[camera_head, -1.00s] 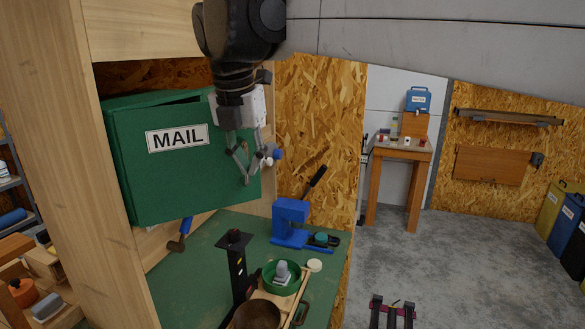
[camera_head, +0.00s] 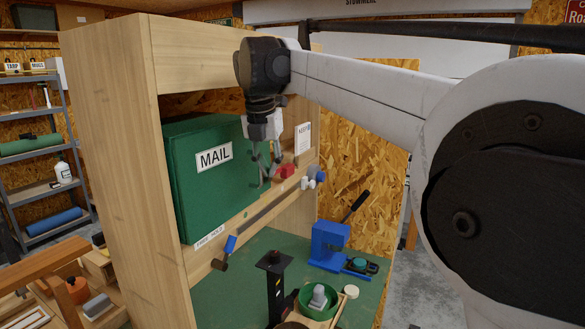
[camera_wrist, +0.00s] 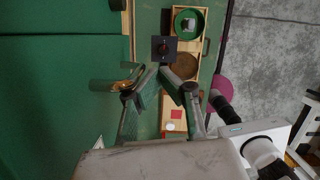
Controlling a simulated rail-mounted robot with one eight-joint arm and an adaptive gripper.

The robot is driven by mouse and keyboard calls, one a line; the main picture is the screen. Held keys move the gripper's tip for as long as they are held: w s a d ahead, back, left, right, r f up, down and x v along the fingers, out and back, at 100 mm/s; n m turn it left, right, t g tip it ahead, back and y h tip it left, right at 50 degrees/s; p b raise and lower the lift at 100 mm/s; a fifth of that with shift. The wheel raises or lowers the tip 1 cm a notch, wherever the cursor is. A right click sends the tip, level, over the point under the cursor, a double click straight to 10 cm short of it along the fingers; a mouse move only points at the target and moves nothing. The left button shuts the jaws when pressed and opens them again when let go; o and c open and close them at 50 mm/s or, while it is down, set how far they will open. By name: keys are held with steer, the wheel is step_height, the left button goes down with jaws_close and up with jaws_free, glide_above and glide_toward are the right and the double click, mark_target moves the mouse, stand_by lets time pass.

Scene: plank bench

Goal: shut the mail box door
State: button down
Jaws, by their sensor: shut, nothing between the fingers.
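The green mail box (camera_head: 205,195) with its white MAIL label (camera_head: 214,157) sits in the wooden frame in the head view. Its front door looks flush or nearly flush with the box; a small remaining gap cannot be ruled out. My gripper (camera_head: 265,178) is at the right edge of the door, fingers pointing down. In the wrist view my gripper (camera_wrist: 160,75) has its fingertips drawn together with nothing between them. Green mail box surface (camera_wrist: 55,90) fills the left there, with a brass-coloured fitting (camera_wrist: 108,85) beside the left finger. Contact with the door cannot be told.
On the green bench stand a blue press (camera_head: 328,245), a black post (camera_head: 275,285) and a green bowl (camera_head: 318,303).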

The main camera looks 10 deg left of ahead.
steer(key=shift+w+a+r, duration=0.15)
steer(key=shift+a+r, duration=0.05)
steer(key=shift+a, duration=0.1)
stand_by(0.4)
steer(key=s+d+r+b, duration=0.25)
steer(key=d+r, duration=0.35)
steer(key=r, duration=0.3)
steer(key=s+d+f+m+b, duration=0.1)
steer(key=s+d+f+m, duration=0.1)
steer(key=d+m, duration=0.25)
steer(key=s+d+f+m+b, duration=0.2)
steer(key=d+f+m, duration=0.1)
steer(key=d, duration=0.3)
steer(key=s+d+f+m+t+b, duration=0.1)
steer(key=s+d+f+m+b, duration=0.1)
steer(key=s+d+f+m, duration=0.6)
steer(key=s+d+f+m+t+b, duration=0.2)
steer(key=s+d+f+m, duration=0.6)
steer(key=f, duration=0.8)
steer(key=s+d+f+m+t+b, duration=0.1)
steer(key=s+d+f+m+b, duration=0.3)
steer(key=s+d+f+m, duration=0.4)
step_height(320, 180, down, 5)
steer(key=m, duration=0.3)
steer(key=shift+s+r+m, duration=0.15)
steer(key=shift+s+m, duration=0.05)
steer(key=shift+m, duration=0.15)
